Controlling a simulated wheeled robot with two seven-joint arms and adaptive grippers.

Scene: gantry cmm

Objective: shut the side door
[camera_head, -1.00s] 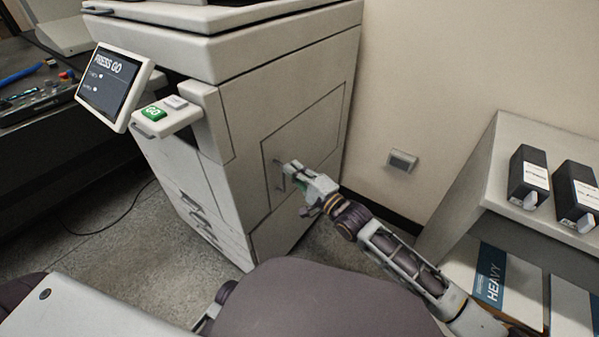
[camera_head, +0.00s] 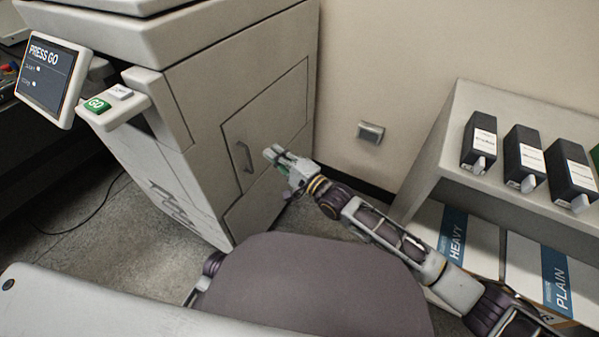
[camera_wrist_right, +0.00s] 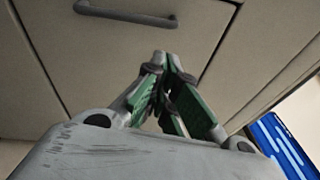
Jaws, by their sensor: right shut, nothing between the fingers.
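The side door (camera_head: 268,122) is a beige panel on the right side of the copier (camera_head: 185,85). It looks flush with the copier's side in the head view. Its grey bar handle (camera_head: 245,157) stands near the door's left edge, and the handle (camera_wrist_right: 125,14) also shows at the top of the right wrist view. My right gripper (camera_head: 272,153) is shut and empty, just right of the handle and apart from it. Its green-padded fingers (camera_wrist_right: 168,75) meet in the right wrist view, pointing toward the door. My left gripper is not in view.
A shelf unit (camera_head: 425,165) at the right holds several dark toner boxes (camera_head: 481,143), with paper boxes labelled HEAVY and PLAIN (camera_head: 540,275) below. A wall socket (camera_head: 370,132) is behind. A control panel (camera_head: 52,80) and green GO button (camera_head: 97,105) stick out at the copier's front.

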